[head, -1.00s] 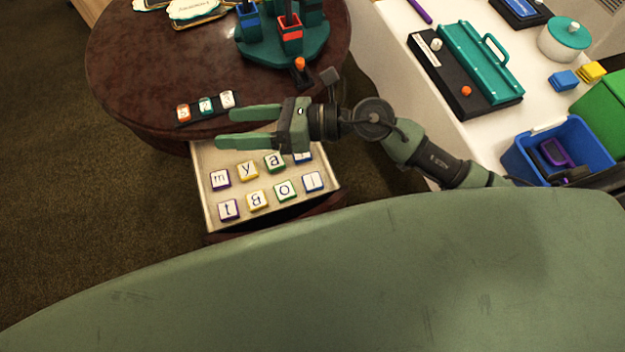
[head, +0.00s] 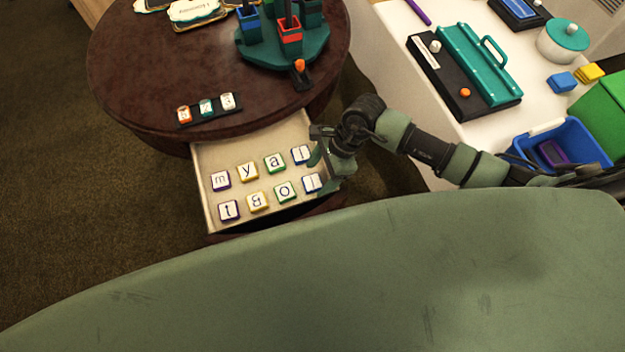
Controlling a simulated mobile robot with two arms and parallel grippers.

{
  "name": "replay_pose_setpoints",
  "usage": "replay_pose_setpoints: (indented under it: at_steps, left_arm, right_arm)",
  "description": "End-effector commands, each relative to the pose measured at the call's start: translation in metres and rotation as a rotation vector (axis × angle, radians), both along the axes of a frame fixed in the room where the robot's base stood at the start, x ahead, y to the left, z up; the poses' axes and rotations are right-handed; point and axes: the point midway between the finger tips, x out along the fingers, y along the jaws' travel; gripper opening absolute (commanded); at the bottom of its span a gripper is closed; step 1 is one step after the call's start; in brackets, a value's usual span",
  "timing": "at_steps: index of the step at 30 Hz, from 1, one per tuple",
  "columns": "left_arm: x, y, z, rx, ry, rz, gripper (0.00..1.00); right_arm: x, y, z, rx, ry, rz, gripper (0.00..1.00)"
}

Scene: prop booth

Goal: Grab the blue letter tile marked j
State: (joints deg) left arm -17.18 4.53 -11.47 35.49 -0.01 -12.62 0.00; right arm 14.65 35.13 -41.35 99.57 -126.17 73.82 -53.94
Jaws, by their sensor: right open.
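An open drawer (head: 207,203) under the round table holds two rows of letter tiles. Two of them have blue edges: one at the back right (head: 300,155) and one at the front right (head: 312,183). I cannot read for sure which bears the j. My right gripper (head: 316,170) is open and points downward at the drawer's right side. Its fingers are close beside the two blue tiles, and the front one is partly covered. I cannot tell whether they touch. My left gripper is not in view.
The other tiles are purple, yellow and green, such as the green a tile (head: 274,163). The round brown table (head: 150,70) carries a small tile rack (head: 207,110) and a teal organizer (head: 285,50). A white table (head: 480,130) stands to the right.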

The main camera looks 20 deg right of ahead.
Motion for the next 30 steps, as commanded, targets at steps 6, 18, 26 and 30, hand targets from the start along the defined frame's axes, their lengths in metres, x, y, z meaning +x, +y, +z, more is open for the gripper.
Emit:
replay_pose_setpoints:
  at_steps: [6,18,26,30]
  left_arm:
    - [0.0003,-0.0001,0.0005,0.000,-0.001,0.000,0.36]
    - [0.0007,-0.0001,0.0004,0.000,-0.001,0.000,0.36]
    - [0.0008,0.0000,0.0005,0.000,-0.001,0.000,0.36]
    - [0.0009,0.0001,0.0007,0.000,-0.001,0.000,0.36]
  right_arm:
    - [0.0004,0.0066,-0.0137,0.001,-0.001,0.001,0.69]
    - [0.0006,0.0064,-0.0133,0.002,-0.002,0.000,0.05]
    - [0.0009,0.0064,-0.0123,0.002,-0.002,0.000,0.04]
    - [0.0017,0.0064,-0.0053,0.003,-0.005,0.001,0.04]
